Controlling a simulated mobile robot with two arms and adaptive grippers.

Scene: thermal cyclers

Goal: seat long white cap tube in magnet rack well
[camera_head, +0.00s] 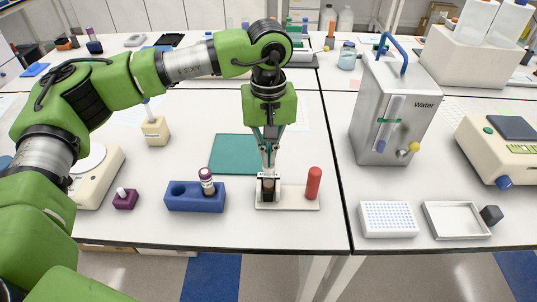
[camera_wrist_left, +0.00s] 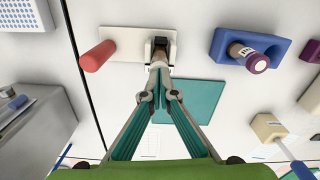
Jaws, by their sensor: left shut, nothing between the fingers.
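My left gripper (camera_head: 268,170) points down, shut, with its tips at the dark upright holder (camera_head: 268,189) on a white base plate (camera_head: 290,205). In the left wrist view the closed fingertips (camera_wrist_left: 158,62) cover part of this dark holder (camera_wrist_left: 160,44). A red cylinder (camera_head: 313,182) stands on the same plate, to the right. A small purple block (camera_head: 125,201) at the left has a white cap (camera_head: 121,190) showing on top; how long its tube is cannot be seen. My right gripper is not in view.
A blue two-well rack (camera_head: 195,203) with a purple-capped tube (camera_head: 206,178) stands just left of the plate. A teal mat (camera_head: 228,153) lies behind. A grey water dispenser (camera_head: 385,110), a white tube rack (camera_head: 388,218) and a metal tray (camera_head: 457,222) are at the right.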

